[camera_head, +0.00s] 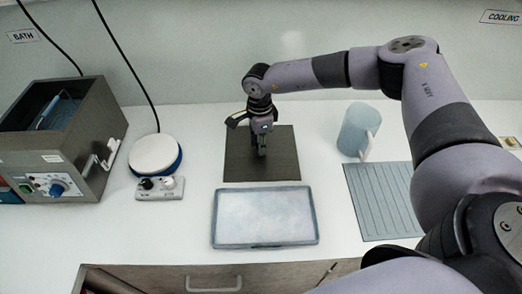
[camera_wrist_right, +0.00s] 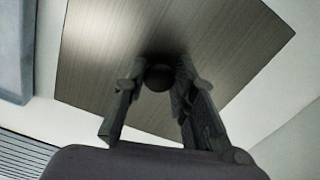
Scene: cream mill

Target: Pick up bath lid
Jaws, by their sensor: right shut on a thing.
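The bath lid (camera_head: 238,165) is a flat dark brushed-metal plate on the white counter, behind the pale tray; I cannot tell whether it is slightly raised. My right gripper (camera_head: 261,150) points down at its middle. In the right wrist view, the lid (camera_wrist_right: 112,45) fills the upper middle, and its round black knob (camera_wrist_right: 158,77) sits between the two fingers of the right gripper (camera_wrist_right: 155,88), which is shut on it. The bath (camera_head: 45,150) stands at the far left, with its top open and a blue-grey item inside. My left gripper is out of view.
A pale tray (camera_head: 264,240) lies in front of the lid. A white round hotplate (camera_head: 155,154) with a knob box stands left. A light-blue jug (camera_head: 357,130) and a ribbed grey mat (camera_head: 383,200) are right. A black cable hangs behind the hotplate.

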